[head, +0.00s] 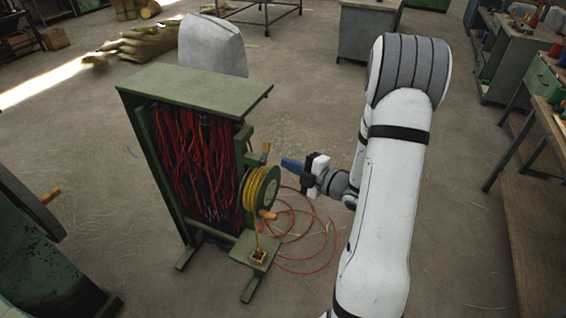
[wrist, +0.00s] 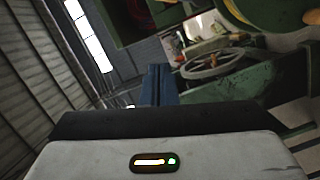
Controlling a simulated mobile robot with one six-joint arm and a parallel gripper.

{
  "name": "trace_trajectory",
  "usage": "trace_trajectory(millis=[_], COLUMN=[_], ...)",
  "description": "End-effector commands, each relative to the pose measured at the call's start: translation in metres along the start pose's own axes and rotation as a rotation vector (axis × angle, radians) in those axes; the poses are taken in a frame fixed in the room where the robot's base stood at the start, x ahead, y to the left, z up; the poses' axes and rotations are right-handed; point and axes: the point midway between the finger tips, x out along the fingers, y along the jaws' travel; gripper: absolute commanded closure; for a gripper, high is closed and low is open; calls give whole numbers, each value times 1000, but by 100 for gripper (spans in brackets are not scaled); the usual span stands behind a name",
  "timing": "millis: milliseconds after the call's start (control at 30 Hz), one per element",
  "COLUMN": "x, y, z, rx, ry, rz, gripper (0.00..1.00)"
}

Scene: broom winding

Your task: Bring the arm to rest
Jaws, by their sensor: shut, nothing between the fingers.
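My gripper (head: 290,164) is at the end of my white arm, with blue fingers pointing left toward the green winding stand. The fingers also show in the wrist view (wrist: 158,85), pressed together with nothing between them. In the head view the gripper is beside the upper right of the reel (head: 262,194), which carries yellow cord. The gripper looks apart from the reel, but the exact gap cannot be told. The reel has an orange crank handle (head: 268,214). The green stand (head: 190,84) holds a thick bundle of red and dark strands (head: 195,150).
Loose orange cord (head: 300,240) lies in loops on the floor under the gripper. A workbench (head: 540,165) stands at the right. A grey covered shape (head: 212,45) is behind the stand, and green machinery (head: 45,265) fills the left front. Open floor lies behind the gripper.

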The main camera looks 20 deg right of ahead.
Motion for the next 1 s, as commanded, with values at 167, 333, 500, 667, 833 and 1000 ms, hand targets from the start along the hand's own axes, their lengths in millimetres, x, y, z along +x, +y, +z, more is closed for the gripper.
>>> trace_trajectory(millis=[167, 333, 500, 667, 833, 1000], x=[-1, -1, 0, 7, 2, -30], y=[0, 0, 1, 10, 14, 5], z=[0, 0, -2, -41, -128, -196], rx=[0, 0, -11, -221, -774, -1409], ry=[0, -1, 6, 137, 481, 888], rz=[0, 0, -3, -62, -159, -170], gripper=[100, 100, 100, 100, 100, 100])
